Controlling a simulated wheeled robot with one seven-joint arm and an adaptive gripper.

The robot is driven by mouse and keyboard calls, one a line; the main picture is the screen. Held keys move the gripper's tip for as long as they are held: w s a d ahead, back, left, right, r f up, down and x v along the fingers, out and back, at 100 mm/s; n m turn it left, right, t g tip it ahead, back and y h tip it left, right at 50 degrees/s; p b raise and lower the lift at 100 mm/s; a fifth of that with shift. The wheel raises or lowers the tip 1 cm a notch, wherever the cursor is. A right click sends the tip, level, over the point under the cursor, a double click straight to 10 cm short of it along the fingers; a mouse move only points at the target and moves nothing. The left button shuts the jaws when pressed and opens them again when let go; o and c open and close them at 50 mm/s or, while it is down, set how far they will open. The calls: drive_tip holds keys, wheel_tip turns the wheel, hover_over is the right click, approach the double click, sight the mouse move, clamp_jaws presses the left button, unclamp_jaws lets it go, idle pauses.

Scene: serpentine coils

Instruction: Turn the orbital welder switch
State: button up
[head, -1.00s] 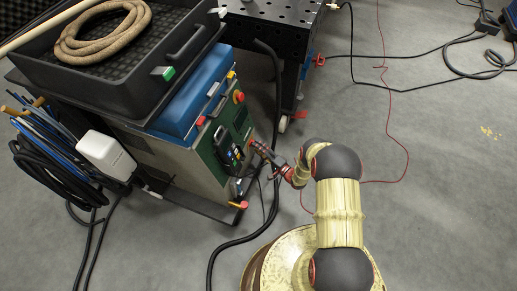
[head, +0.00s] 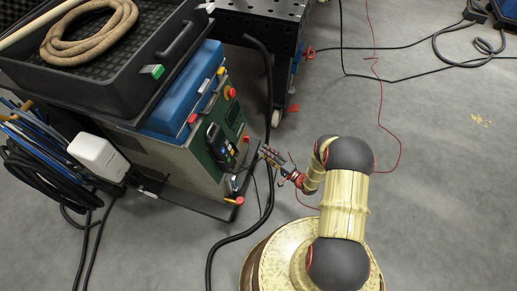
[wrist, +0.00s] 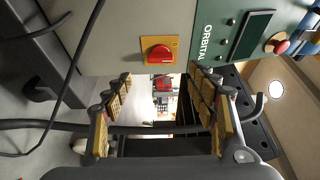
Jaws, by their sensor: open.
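The orbital welder (head: 178,159) is a grey cabinet with a green front panel, at the left in the head view. In the wrist view its switch (wrist: 160,53) is a red knob on a yellow plate, left of the green panel (wrist: 236,38) marked "ORBITAL". The knob's grip lies roughly crosswise in that picture. My gripper (wrist: 160,88) is open and empty, its padded fingers spread on either side below the switch in the picture, apart from it. In the head view my gripper (head: 268,151) is just right of the welder's front, with a gap between.
A red push button (wrist: 277,46) sits beyond the green panel. A black cable (head: 262,205) runs over the floor before the cabinet. A black tray (head: 118,105) with a coiled hose tops the cabinet; a black perforated table (head: 262,12) stands behind. Floor at right is mostly clear.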

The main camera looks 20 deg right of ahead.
drive_tip(key=shift+v, duration=1.3)
